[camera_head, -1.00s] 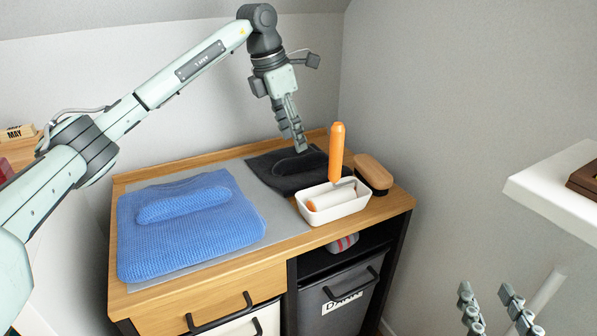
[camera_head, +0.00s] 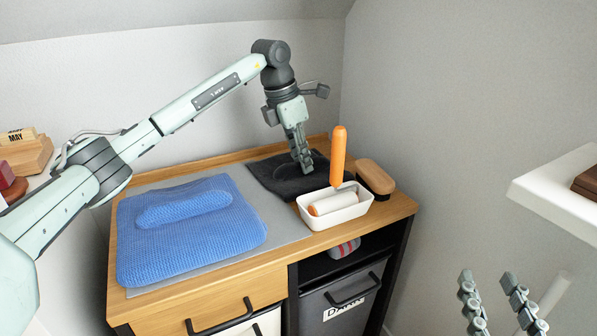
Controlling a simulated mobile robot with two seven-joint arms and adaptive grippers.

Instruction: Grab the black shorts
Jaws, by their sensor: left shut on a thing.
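The black shorts (camera_head: 272,177) lie folded on the back right of the wooden dresser top, partly on a grey mat. My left gripper (camera_head: 306,170) points down onto them, with its fingertips at the cloth. It is shut on the black shorts, though the fingers hide the exact spot of the grip. My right gripper (camera_head: 495,290) is open and empty at the bottom right, well away from the dresser.
A white tray (camera_head: 345,217) with a lint roller and an upright orange handle stands just in front of the shorts. A wooden brush (camera_head: 375,177) is right of it. A blue knitted garment (camera_head: 190,240) covers the left side. A white shelf (camera_head: 560,195) juts in at right.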

